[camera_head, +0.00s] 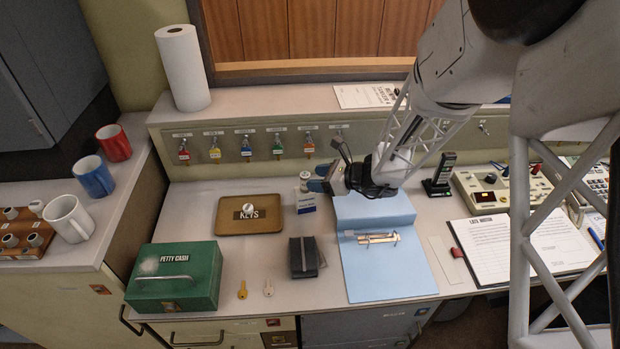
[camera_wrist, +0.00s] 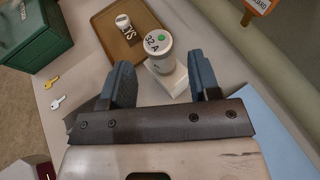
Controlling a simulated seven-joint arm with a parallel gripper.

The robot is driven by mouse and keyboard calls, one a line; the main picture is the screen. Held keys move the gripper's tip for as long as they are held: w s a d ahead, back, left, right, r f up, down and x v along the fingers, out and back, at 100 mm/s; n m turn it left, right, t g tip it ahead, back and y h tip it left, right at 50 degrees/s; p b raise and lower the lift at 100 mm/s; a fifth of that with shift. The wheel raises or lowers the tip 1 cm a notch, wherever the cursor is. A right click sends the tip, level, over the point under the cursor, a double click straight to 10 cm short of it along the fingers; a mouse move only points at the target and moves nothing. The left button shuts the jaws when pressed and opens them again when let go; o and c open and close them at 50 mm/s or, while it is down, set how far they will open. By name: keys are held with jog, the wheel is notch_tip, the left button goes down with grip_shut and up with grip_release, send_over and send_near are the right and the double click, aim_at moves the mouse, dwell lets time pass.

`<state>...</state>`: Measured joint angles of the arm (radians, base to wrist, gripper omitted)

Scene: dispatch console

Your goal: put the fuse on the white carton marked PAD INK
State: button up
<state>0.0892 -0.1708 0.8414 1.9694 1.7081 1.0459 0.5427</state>
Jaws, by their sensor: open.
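The fuse, a white cylinder marked 32 A with a green dot (camera_wrist: 158,48), stands upright. In the head view, the fuse (camera_head: 305,180) shows just above the white carton marked PAD INK (camera_head: 307,204). It appears to rest on top of the carton, whose white side (camera_wrist: 174,82) shows below it in the wrist view. My gripper (camera_head: 320,178) is open just to the right of the fuse. In the wrist view, the blue fingertips of my gripper (camera_wrist: 160,73) are spread either side of the fuse and carton, with a gap to the fuse.
A brown KEYS tray (camera_head: 228,226) holds a small white cylinder (camera_head: 248,209) left of the carton. A dark wallet-like block (camera_head: 303,257), the green petty cash box (camera_head: 175,275) and a blue binder (camera_head: 385,265) lie nearby. Hanging keys line the panel behind.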

jog(key=v, duration=0.7)
jog(key=shift+d, duration=0.2)
jog(key=shift+s+r, duration=0.15)
dwell(0.5)
jog(key=s+a+r+n+g+h, duration=0.3)
jog(key=s+r+n+g+h, duration=0.15)
jog(key=s+r+n, duration=0.95)
jog(key=s+d+r+n+h, duration=0.3)
jog(key=s+n+h, duration=0.1)
jog(key=s, duration=0.3)
jog(key=s+d+r+n+t+h, duration=0.1)
jog(key=s+d+r+n+h, duration=0.2)
jog(key=s, duration=0.4)
jog(key=shift+d+r+n+h, duration=0.35)
jog(key=shift+d+r+n, duration=0.15)
jog(key=shift+n, duration=0.6)
